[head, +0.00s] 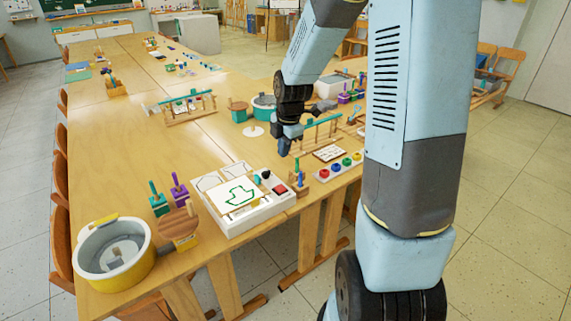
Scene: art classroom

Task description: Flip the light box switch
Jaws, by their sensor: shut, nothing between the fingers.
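The light box (262,214) is a low white box on the near part of the long wooden table. A sheet with a green outline shape (239,195) lies on its top. At its right end are a red rocker switch (281,189) and a dark knob (265,174). Whether the switch is on or off is too small to tell. My gripper (284,151) is shut and empty, pointing down. It appears behind and above the switch end of the box, apart from it. My arm hides part of the table to the right.
Green and purple tools (168,198) stand in blocks left of the box. A strip with coloured knobs (338,168) lies to the right. A wooden rack (187,108) stands farther back. The left-middle tabletop is clear.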

